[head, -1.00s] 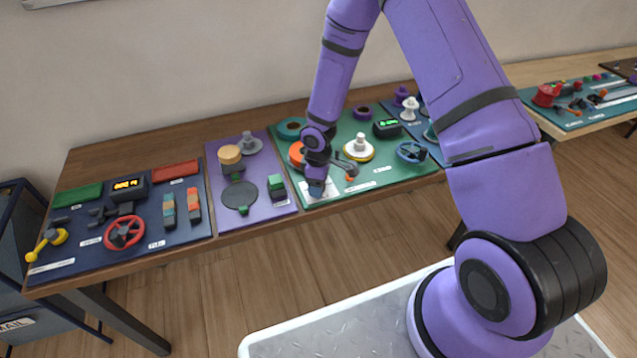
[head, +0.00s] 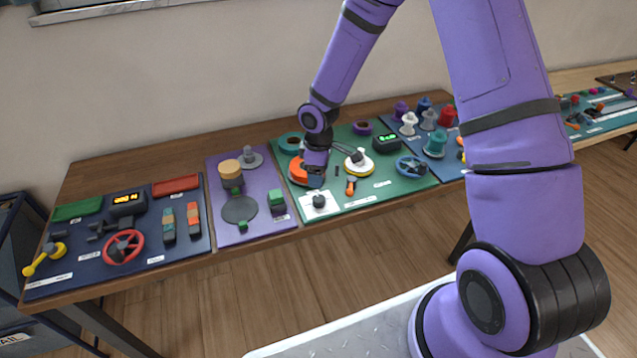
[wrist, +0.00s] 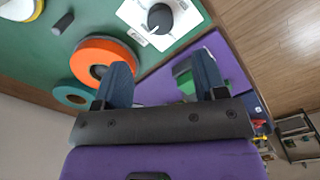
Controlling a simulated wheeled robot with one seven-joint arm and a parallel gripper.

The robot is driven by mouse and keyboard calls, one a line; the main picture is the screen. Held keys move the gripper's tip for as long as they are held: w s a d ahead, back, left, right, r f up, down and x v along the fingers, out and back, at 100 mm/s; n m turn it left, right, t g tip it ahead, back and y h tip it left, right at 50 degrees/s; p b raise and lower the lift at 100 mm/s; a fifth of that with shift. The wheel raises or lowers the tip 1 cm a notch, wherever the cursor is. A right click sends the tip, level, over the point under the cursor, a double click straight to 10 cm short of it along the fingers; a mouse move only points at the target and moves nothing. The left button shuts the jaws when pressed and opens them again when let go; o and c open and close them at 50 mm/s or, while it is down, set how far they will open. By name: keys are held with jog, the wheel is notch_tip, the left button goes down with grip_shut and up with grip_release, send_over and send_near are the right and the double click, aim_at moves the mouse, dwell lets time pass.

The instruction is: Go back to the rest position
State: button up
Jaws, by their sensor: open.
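My gripper (head: 316,178) hangs at the end of my purple arm over the green board (head: 385,180), close to the orange ring (head: 297,172). In the wrist view the two dark fingers of my gripper (wrist: 163,78) stand apart with nothing between them. The orange ring (wrist: 88,60) lies beside the left finger there. A white plate with a black knob (head: 319,202) lies at the board's front left corner. The plate's knob (wrist: 160,18) is clear of the fingers in the wrist view.
The green board also holds a yellow-white round piece (head: 358,164), an orange-handled tool (head: 351,186) and a blue wheel (head: 412,166). A purple board (head: 228,205) with several parts lies to the left. Open floor (head: 270,275) lies in front of the table.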

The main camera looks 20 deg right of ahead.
jog(key=shift+r, duration=0.4)
jog(key=s+d+r+m+t+h, duration=0.1)
jog(key=s+d+r+m, duration=0.15)
jog(key=r, duration=0.55)
jog(key=s+d+r+m+t, duration=0.1)
jog(key=s+r, duration=0.2)
jog(key=r, duration=0.5)
jog(key=s+d+r+m+h, duration=0.1)
jog(key=s+d+r+m, duration=0.15)
jog(key=r, duration=0.65)
jog(key=s+r+m+t, duration=0.1)
jog(key=s+r, duration=0.3)
jog(key=s, duration=0.3)
jog(key=s+r+m+t+y, duration=0.1)
jog(key=s+r+m, duration=0.1)
jog(key=s+r, duration=0.2)
jog(key=s+d+r+m+t+y, duration=0.1)
jog(key=s+r+m, duration=0.1)
jog(key=s, duration=0.8)
jog(key=shift+v, duration=0.9)
